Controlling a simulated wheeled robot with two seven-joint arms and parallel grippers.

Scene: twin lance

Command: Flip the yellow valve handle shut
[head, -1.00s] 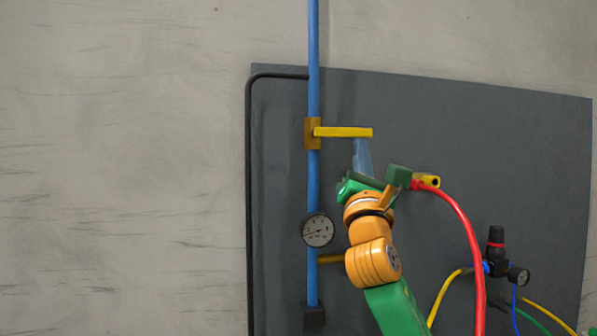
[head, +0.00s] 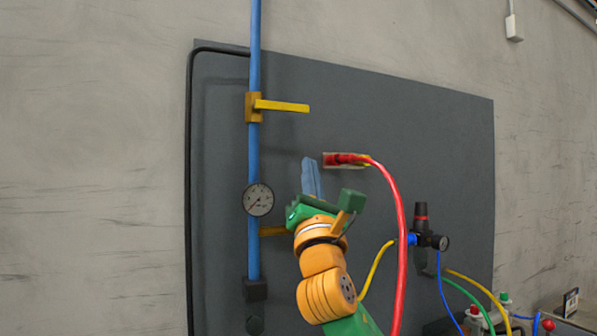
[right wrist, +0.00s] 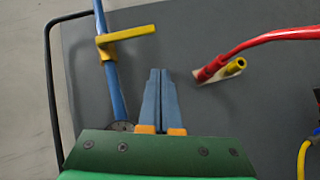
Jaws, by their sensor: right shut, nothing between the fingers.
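The yellow valve handle (head: 282,106) sticks out to the right, roughly level, from a brass valve body (head: 252,107) on the vertical blue pipe (head: 254,150). It also shows in the right wrist view (right wrist: 127,34), across the pipe at the upper left. My right gripper (head: 309,160) is below and slightly right of the handle's free end, apart from it. Its blue fingers (right wrist: 161,72) are together and empty, pointing up in the right wrist view. My left gripper is not in view.
A round gauge (head: 258,200) sits on the pipe below the valve. A red hose (head: 402,230) arcs from a fitting right of my right gripper. A black regulator (head: 422,235) and several thin hoses are at the lower right. The grey panel (head: 440,140) is bare at upper right.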

